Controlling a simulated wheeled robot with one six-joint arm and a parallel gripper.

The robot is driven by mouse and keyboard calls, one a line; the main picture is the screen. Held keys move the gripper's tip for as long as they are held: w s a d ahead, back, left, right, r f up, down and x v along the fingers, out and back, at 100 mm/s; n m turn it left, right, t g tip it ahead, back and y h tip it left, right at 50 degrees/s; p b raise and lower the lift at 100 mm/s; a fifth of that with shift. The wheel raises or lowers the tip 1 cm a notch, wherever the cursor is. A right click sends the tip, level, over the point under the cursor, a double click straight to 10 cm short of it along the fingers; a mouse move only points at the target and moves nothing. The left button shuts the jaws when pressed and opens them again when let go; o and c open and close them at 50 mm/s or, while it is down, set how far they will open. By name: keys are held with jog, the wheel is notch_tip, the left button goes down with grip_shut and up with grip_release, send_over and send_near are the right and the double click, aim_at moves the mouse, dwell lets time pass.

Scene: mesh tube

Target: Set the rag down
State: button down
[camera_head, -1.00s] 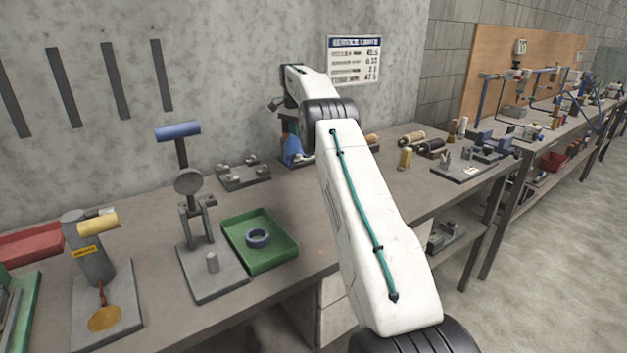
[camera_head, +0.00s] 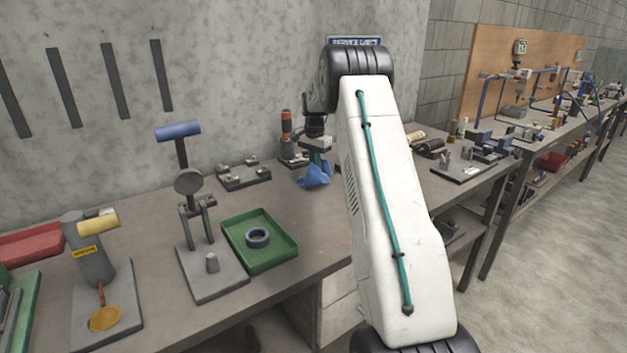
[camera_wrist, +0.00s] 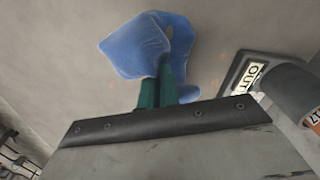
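The blue rag (camera_head: 315,174) hangs bunched at the tips of my gripper (camera_head: 318,160), low over the bench behind the green tray. It also shows in the wrist view (camera_wrist: 150,48), where the green fingers (camera_wrist: 160,90) are close together on its lower part. Its folds cover the fingertips. I cannot tell whether the rag's lower edge touches the bench top (camera_head: 300,210).
A device with an orange top (camera_head: 287,122) stands just left of my gripper; its base, marked "OUT" (camera_wrist: 250,78), shows in the wrist view. The green tray (camera_head: 262,258) holds a grey ring. A grey fixture plate (camera_head: 243,176) lies near the wall. Bench between is clear.

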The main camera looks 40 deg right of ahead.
jog(key=shift+s+f, duration=0.5)
jog(key=shift+s, duration=0.3)
jog(key=shift+s+f, duration=0.45)
jog(key=shift+s, duration=0.35)
jog(key=shift+s+f, duration=0.5)
jog(key=shift+s, duration=0.3)
jog(key=c, duration=1.2)
grip_release()
